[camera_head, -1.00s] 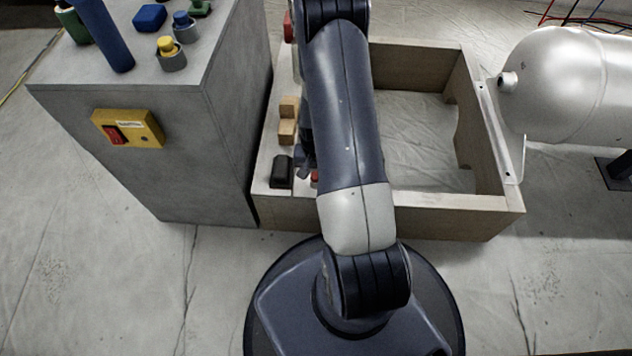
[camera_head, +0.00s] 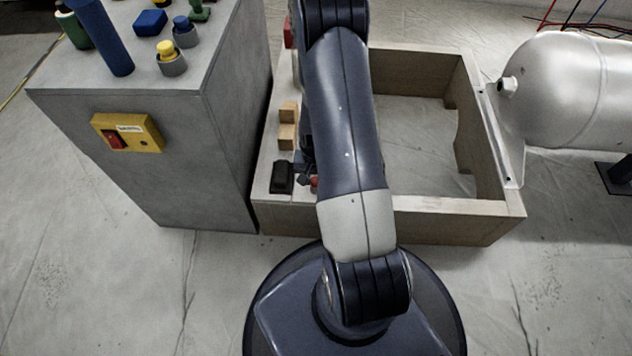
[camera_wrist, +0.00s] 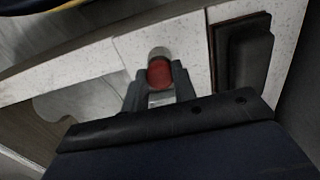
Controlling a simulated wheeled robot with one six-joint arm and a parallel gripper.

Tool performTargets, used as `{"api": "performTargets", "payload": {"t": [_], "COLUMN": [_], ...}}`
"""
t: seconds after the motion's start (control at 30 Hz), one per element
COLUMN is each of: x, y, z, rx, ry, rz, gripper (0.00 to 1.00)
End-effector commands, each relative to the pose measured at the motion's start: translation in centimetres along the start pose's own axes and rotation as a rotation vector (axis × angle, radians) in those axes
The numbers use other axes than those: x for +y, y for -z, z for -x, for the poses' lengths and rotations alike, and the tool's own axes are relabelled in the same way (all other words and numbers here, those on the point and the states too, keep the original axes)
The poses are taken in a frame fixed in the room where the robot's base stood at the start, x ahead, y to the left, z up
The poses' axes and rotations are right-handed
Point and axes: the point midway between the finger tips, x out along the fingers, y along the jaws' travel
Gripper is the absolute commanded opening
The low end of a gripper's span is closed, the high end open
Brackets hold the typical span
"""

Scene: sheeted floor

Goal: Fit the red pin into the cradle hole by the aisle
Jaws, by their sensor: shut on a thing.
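The red pin (camera_wrist: 160,72) is between the two fingers of my gripper (camera_wrist: 160,84) in the wrist view, with a pale grey round part at its far end. I cannot tell whether that part belongs to the pin. My gripper is shut on the pin, over or at a pale speckled ledge. In the head view my arm hides most of the gripper (camera_head: 306,178); a bit of red pin (camera_head: 314,183) shows beside it. A metal bracket (camera_head: 505,140) with small dark holes stands between the wooden frame and the tank; I cannot tell if it is the cradle.
A black block (camera_head: 282,177) and wooden blocks (camera_head: 287,125) stand on the ledge (camera_head: 268,150) of the wooden frame (camera_head: 440,222). A grey cabinet (camera_head: 150,150) stands left, with coloured parts on top. A silver tank (camera_head: 570,90) is at right. The front floor is clear.

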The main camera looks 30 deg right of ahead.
Motion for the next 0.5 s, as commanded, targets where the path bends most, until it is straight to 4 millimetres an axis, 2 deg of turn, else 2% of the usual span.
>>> {"api": "performTargets", "payload": {"t": [0.5], "x": [0.0], "y": [0.0], "z": [1.7], "rx": [0.000], "ry": [0.000], "rz": [0.000], "gripper": [0.00]}}
